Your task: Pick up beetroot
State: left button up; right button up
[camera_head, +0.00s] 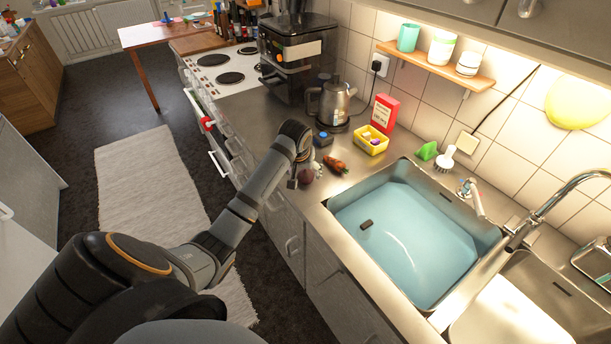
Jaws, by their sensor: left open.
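The beetroot (306,177) is a small dark purple-red root on the steel counter's front edge, left of the sink. My left arm comes in from the lower left, and my left gripper (303,176) is right at the beetroot, pointing down. The fingers are small and partly hidden by the wrist, and the gripper is open. I cannot tell whether a finger touches the beetroot. An orange carrot (336,165) lies just to the right of it. My right gripper is not in view.
A blue box (322,139), a yellow tub (370,141), a red carton (384,113) and a steel kettle (334,102) stand behind the beetroot. The water-filled sink (488,243) is to the right. The cooker (212,70) is at the back left.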

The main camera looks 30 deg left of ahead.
aim_at(304, 174)
pick_arm(q)
jog(key=shift+w+p+x, duration=0.2)
jog(key=shift+p+x, duration=0.15)
jog(key=shift+x, duration=1)
jog(key=shift+w+p+x, duration=0.2)
jog(key=shift+p+x, duration=0.15)
jog(key=shift+x, duration=1)
jog(key=shift+s+a+r, duration=0.1)
jog(key=shift+a+r, duration=0.05)
jog(key=shift+r, duration=0.1)
jog(key=c, duration=1.3)
